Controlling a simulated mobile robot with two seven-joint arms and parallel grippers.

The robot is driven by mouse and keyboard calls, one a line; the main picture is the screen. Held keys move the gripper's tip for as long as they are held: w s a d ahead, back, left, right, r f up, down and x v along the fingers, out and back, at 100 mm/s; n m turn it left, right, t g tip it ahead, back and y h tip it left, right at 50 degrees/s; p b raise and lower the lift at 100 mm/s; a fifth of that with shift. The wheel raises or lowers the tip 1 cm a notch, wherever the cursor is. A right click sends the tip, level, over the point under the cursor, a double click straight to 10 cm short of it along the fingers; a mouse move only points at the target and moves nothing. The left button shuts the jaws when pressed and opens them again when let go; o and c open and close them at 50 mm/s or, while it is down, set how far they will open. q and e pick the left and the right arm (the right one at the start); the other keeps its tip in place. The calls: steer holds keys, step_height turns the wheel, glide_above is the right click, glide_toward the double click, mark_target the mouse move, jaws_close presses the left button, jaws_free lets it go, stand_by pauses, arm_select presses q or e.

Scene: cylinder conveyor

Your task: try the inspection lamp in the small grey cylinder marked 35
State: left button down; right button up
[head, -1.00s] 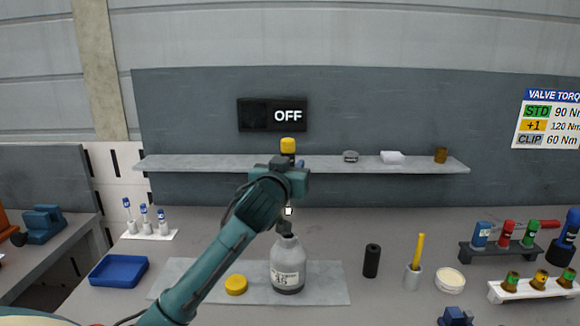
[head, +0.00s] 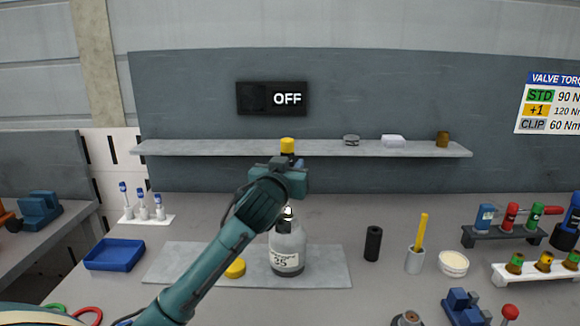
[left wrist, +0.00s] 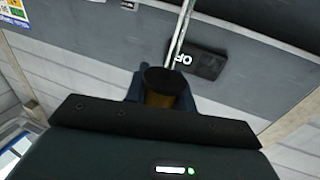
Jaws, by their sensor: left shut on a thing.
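The small grey cylinder marked 35 (head: 287,258) stands upright on a pale grey mat (head: 200,262) in the head view. My left gripper (head: 289,166) is above it, shut on the inspection lamp, whose yellow top (head: 287,146) sticks up out of the jaws. The lamp's small bright end (head: 288,212) is at the cylinder's neck; my arm partly hides it, and I cannot tell how far it is inside. In the left wrist view the lamp's dark-ended handle (left wrist: 165,85) sits between blue fingers. My right gripper is not in view.
A yellow cap (head: 235,268) lies on the mat left of the cylinder. A black cylinder (head: 373,244) and a grey holder with a yellow stick (head: 415,258) stand to the right. A shelf (head: 220,148) runs behind under a sign reading OFF (head: 272,98). A blue tray (head: 115,255) is left.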

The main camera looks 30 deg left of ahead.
arm_select(q)
steer(key=shift+f, duration=0.3)
steer(key=shift+f+b, duration=1.3)
steer(key=shift+f, duration=0.2)
steer(key=shift+f, duration=0.15)
steer(key=shift+s+d+f+b, duration=0.15)
steer(key=shift+d+f+b, duration=0.15)
steer(key=shift+f+b, duration=0.25)
steer(key=shift+s+d+f+b, duration=0.1)
steer(key=shift+d+f+b, duration=0.2)
steer(key=shift+f+b, duration=0.25)
steer(key=shift+r, duration=0.1)
steer(key=shift+w+a+r+p, duration=0.1)
steer(key=shift+a+r+p, duration=0.25)
steer(key=shift+p, duration=0.4)
steer(key=shift+d+r+p, duration=0.1)
steer(key=shift+r+p, duration=0.2)
steer(key=shift+r, duration=0.05)
steer(key=shift+a+r, duration=0.25)
